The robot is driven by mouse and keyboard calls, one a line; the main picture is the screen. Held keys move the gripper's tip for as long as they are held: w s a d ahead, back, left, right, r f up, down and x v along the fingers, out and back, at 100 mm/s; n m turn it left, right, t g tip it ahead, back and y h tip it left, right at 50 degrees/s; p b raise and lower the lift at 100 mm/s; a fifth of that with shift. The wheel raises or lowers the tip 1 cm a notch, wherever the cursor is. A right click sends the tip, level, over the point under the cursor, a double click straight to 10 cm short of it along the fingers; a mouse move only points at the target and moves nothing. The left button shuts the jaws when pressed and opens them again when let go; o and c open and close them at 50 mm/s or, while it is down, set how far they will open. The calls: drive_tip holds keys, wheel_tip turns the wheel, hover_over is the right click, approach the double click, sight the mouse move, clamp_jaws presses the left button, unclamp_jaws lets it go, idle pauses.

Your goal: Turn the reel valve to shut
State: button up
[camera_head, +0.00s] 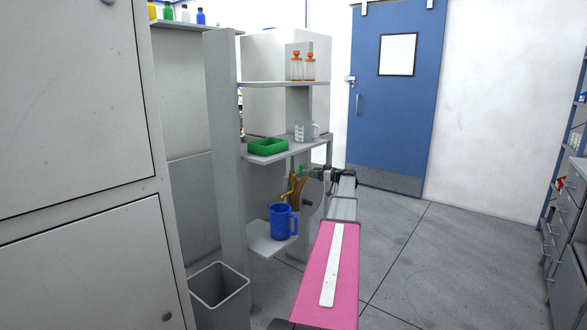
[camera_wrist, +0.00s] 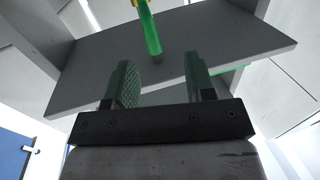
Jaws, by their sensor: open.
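The valve is a yellow tap (camera_head: 291,186) with a spout, below the middle shelf and above a blue jug (camera_head: 283,222). A green handle shows beside the tap. In the wrist view the green handle (camera_wrist: 150,32) hangs from a yellow part at the top edge, in line with the gap between my fingers. My gripper (camera_wrist: 161,66) is open, its two green-padded fingers apart with nothing between them. In the head view my gripper (camera_head: 314,174) is just right of the tap. Whether a finger touches the handle I cannot tell.
The middle shelf (camera_head: 287,155) holds a green tray (camera_head: 267,146) and a clear beaker (camera_head: 303,130). The jug stands on a lower ledge (camera_head: 262,243). A grey bin (camera_head: 220,289) is at lower left. Open floor lies to the right, before a blue door (camera_head: 396,130).

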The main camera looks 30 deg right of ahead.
drive_tip(key=d, duration=0.1)
hover_over(298, 178)
drive_tip(key=shift+w+d+r, duration=0.1)
drive_tip(key=shift+r, duration=0.25)
drive_tip(key=shift+c, duration=0.4)
clamp_jaws()
